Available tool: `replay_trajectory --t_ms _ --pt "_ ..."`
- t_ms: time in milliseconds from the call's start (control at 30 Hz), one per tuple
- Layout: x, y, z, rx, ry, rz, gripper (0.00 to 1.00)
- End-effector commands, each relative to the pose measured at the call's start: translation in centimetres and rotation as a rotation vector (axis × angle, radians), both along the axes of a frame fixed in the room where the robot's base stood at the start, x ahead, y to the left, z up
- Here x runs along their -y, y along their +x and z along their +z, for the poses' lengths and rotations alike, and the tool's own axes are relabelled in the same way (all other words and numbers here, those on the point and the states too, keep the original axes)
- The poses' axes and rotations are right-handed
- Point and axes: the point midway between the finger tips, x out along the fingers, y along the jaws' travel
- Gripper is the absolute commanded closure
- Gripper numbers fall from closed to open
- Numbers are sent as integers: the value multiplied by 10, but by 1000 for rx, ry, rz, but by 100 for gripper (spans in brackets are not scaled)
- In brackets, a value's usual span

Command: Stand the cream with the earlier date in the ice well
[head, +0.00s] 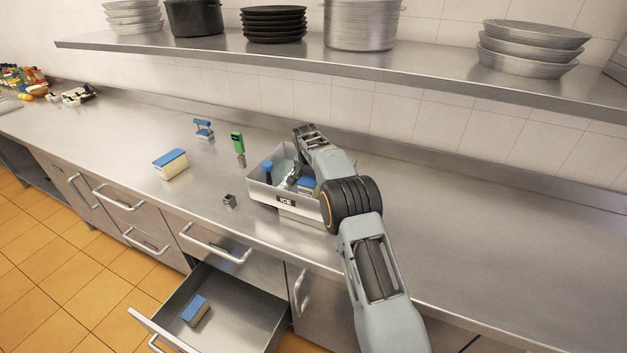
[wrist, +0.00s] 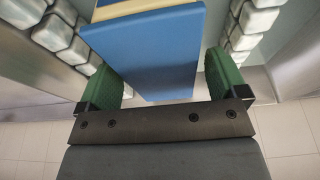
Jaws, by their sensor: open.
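The ice well (head: 262,193) is a grey metal bin labelled ICE on the counter. My gripper (head: 294,182) reaches down into it. In the wrist view a carton with a blue face and cream-coloured side (wrist: 150,50) lies between the green fingers of my gripper (wrist: 163,82). The fingers are open, one on each side of it. The blue and cream carton also shows inside the well in the head view (head: 306,184), partly hidden by my arm. Another blue-topped cream block (head: 171,165) lies on the counter to the left. No dates are readable.
Ice cubes (wrist: 62,40) flank the carton. A blue-capped item (head: 267,168) stands in the well. A green-topped tool (head: 238,145), a blue-topped object (head: 203,129) and a small dark cube (head: 229,200) are nearby. An open drawer (head: 235,310) holds a blue-topped block (head: 195,310). The right counter is clear.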

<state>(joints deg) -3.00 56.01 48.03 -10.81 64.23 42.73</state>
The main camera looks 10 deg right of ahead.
Motion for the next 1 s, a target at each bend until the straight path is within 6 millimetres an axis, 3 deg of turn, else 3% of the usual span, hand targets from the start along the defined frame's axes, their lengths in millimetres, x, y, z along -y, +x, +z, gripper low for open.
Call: replay_trajectory --t_ms 300,667,767,867,1000 --pt "-11 -13 59 3 1 1 9" --pt "-15 -27 102 5 2 14 9" --pt "-13 -44 124 12 4 53 9" --pt "-9 -75 151 23 6 118 9" --pt "-3 -141 181 45 7 233 9"
